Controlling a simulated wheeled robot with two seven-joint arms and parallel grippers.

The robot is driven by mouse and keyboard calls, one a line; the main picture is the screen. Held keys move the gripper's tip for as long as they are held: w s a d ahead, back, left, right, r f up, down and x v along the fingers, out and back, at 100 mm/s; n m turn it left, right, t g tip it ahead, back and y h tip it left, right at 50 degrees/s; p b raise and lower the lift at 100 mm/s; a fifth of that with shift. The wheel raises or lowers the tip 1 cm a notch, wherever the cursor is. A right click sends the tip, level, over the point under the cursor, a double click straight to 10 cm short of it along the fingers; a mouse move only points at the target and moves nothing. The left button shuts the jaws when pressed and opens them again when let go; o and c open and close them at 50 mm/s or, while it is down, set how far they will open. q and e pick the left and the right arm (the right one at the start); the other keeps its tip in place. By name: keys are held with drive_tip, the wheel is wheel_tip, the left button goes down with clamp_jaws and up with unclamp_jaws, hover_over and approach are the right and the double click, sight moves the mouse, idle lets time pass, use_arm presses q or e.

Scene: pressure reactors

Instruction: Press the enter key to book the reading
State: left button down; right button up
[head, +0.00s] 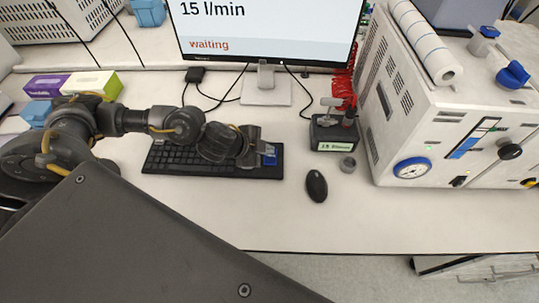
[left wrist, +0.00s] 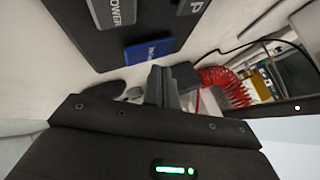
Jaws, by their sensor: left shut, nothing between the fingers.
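The black keyboard (head: 190,160) lies on the white bench below the monitor. Its blue enter key (head: 271,158) is at the right end; it also shows in the left wrist view as a blue key (left wrist: 150,52) with small white lettering. My left gripper (head: 262,152) is at the right end of the keyboard, right by the blue key and partly covering it. Its fingers (left wrist: 162,86) are shut and empty. In the wrist view the fingertips appear close to the blue key; I cannot tell whether they touch it. My right gripper is not in view.
The monitor (head: 265,30) reads "15 l/min" and "waiting". A black mouse (head: 316,186) lies right of the keyboard. A black block (head: 333,132) labelled "15 l/min" with a red coiled hose (head: 343,85) stands before the white reactor unit (head: 440,110). The bench front is clear.

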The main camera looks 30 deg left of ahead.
sight(267, 158)
use_arm(q)
drive_tip(key=shift+f, duration=0.45)
drive_tip(key=shift+f+b, duration=0.35)
idle(0.7)
drive_tip(key=shift+r, duration=0.1)
drive_tip(key=shift+r+p, duration=0.7)
drive_tip(key=shift+p, duration=0.25)
drive_tip(key=shift+w, duration=0.1)
wheel_tip(267, 158, up, 5)
drive_tip(key=p, duration=0.5)
drive_tip(key=shift+r+p, duration=0.1)
drive_tip(key=shift+p, duration=0.25)
